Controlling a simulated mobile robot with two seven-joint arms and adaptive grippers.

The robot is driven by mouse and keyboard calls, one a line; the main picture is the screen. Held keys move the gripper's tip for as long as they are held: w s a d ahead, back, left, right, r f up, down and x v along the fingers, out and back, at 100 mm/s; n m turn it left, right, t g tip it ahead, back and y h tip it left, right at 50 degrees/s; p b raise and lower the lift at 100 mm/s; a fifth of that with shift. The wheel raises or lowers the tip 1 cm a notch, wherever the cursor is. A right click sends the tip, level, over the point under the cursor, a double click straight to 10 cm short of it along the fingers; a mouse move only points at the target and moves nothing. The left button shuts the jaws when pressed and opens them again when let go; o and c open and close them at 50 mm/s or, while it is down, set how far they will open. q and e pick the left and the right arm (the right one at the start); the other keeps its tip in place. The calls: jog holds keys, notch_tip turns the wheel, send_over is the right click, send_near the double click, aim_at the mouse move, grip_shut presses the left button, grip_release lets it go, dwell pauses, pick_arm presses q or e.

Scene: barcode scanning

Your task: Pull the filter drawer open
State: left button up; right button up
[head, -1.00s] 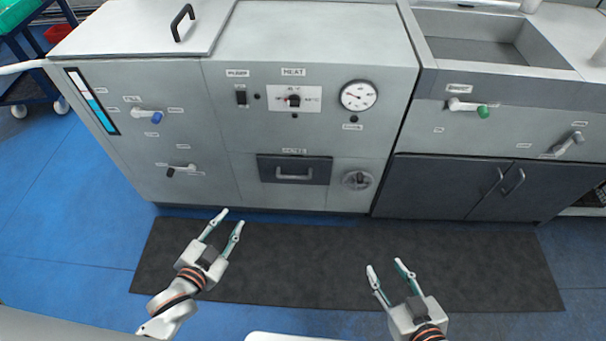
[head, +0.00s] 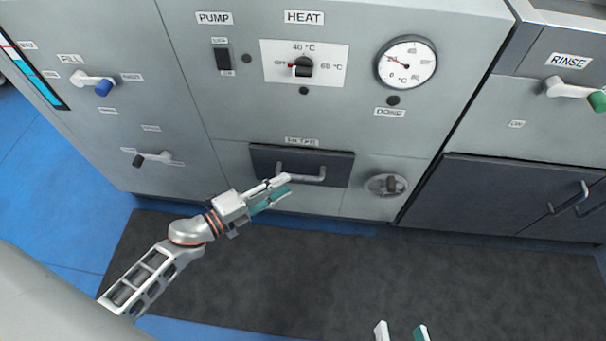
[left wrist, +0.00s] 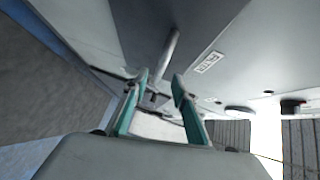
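The filter drawer (head: 338,169) is a dark panel with a grey bar handle (head: 312,177), low on the front of the grey machine. It sits flush in the front. My left gripper (head: 288,186) is open in front of the drawer, its fingertips close to the left end of the handle.
A round knob (head: 386,185) is right of the drawer. Above are a heat dial (head: 303,67), a gauge (head: 406,62) and a pump switch (head: 223,58). A small lever (head: 153,157) is at left. A dark mat (head: 300,275) covers the floor in front.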

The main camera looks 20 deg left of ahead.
aim_at(298, 176)
pick_arm(q)
jog(key=x, duration=0.6)
jog(key=shift+b, duration=0.4)
grip_shut()
